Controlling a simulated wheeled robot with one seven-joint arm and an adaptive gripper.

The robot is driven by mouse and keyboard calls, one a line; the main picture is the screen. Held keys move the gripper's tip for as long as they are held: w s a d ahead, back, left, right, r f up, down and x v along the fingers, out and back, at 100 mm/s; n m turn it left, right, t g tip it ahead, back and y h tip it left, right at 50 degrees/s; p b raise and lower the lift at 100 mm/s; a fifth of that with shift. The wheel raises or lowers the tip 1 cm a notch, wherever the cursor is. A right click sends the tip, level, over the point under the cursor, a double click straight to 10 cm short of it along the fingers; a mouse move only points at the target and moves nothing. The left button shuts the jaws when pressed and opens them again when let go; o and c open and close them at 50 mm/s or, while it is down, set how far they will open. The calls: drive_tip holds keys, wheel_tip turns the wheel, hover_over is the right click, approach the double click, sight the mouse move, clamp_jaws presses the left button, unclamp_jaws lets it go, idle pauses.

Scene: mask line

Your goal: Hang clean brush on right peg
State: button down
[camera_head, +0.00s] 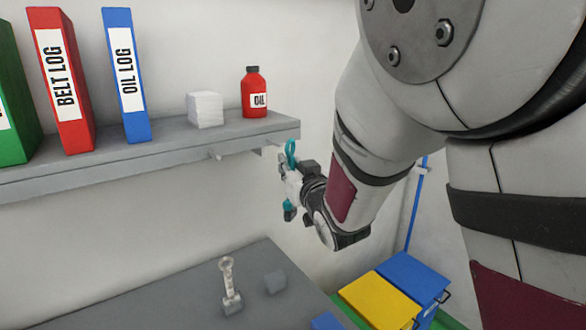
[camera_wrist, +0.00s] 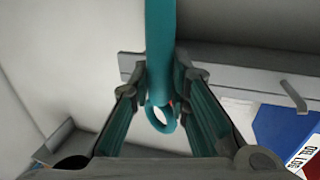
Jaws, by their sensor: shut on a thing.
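My gripper (camera_head: 288,180) is shut on a teal brush (camera_head: 291,152) with a ring at its handle end. In the head view the ring points up near the shelf's right end and the dark brush head hangs below my fingers. In the wrist view the teal handle (camera_wrist: 160,50) runs down between both fingers to the ring (camera_wrist: 160,118). A grey peg (camera_wrist: 293,97) shows at the right of the wrist view, apart from the ring. The right peg is not clear near the ring.
The grey shelf (camera_head: 150,160) carries binders, a white stack (camera_head: 205,109) and a red oil bottle (camera_head: 254,92). Below, a grey table (camera_head: 180,300) holds a pale ring-handled brush (camera_head: 228,285) and a grey block (camera_head: 275,282). Yellow (camera_head: 378,300) and blue (camera_head: 412,275) bins stand right.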

drive_tip(key=w+a+f+b, duration=0.1)
drive_tip(key=w+a+b, duration=0.1)
drive_tip(key=w, duration=0.3)
drive_tip(key=shift+w+a, duration=0.25)
drive_tip(key=shift+a, duration=0.6)
drive_tip(key=shift+f, duration=0.1)
idle(0.5)
drive_tip(key=c, duration=1.4)
unclamp_jaws()
drive_tip(key=shift+c, duration=0.2)
